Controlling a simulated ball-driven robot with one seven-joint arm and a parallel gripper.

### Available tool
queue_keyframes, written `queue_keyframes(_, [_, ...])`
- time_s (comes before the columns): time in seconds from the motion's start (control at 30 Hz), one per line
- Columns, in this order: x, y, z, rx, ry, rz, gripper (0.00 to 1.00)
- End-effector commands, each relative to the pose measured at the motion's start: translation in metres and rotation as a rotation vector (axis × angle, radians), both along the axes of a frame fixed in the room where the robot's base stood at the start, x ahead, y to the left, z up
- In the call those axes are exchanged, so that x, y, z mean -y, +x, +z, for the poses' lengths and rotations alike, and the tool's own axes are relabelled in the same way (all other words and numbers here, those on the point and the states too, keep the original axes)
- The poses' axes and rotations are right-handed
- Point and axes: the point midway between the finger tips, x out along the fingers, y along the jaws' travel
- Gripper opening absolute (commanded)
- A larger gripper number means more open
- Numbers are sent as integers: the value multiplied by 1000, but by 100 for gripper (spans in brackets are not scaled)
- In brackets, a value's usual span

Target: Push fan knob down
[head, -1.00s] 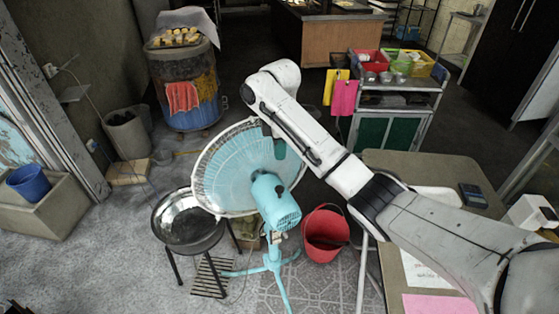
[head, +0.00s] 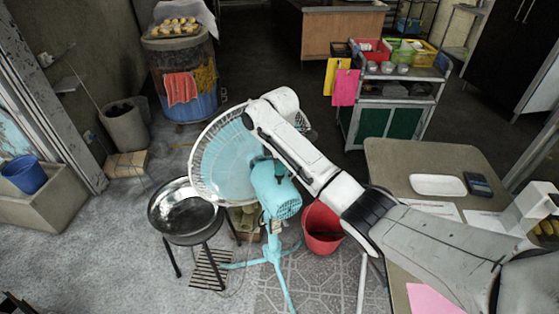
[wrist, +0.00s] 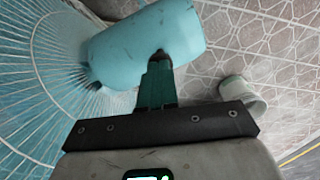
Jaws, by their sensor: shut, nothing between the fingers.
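The turquoise fan (head: 225,165) stands tilted on its stand, its round caged head facing away to the left. Its motor housing (head: 275,190) is at the back and also shows large in the wrist view (wrist: 140,45). My gripper (head: 281,170) comes down over the housing from above. In the wrist view the dark green fingers (wrist: 158,58) are shut together, with nothing held. Their tips are at the top of the housing, by a small dark spot. The fan knob is not clearly seen; the fingers seem to cover it. I cannot tell whether they touch it.
A red bucket (head: 322,228) stands right of the fan stand. A metal wok (head: 185,210) on a dark stool is left of it. A table (head: 430,160) with a white tray is at the right. Patterned floor (head: 310,290) in front is clear.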

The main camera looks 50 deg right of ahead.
Motion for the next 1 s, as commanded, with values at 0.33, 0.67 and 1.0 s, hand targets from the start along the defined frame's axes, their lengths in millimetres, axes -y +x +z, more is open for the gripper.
queue_keyframes(0.33, [0, 0, -6, -2, 1, 0, 0])
queue_keyframes(0.67, [-1, -1, -21, -3, 3, 0, 0])
queue_keyframes(1.0, [-7, 3, -4, -3, 4, 2, 0])
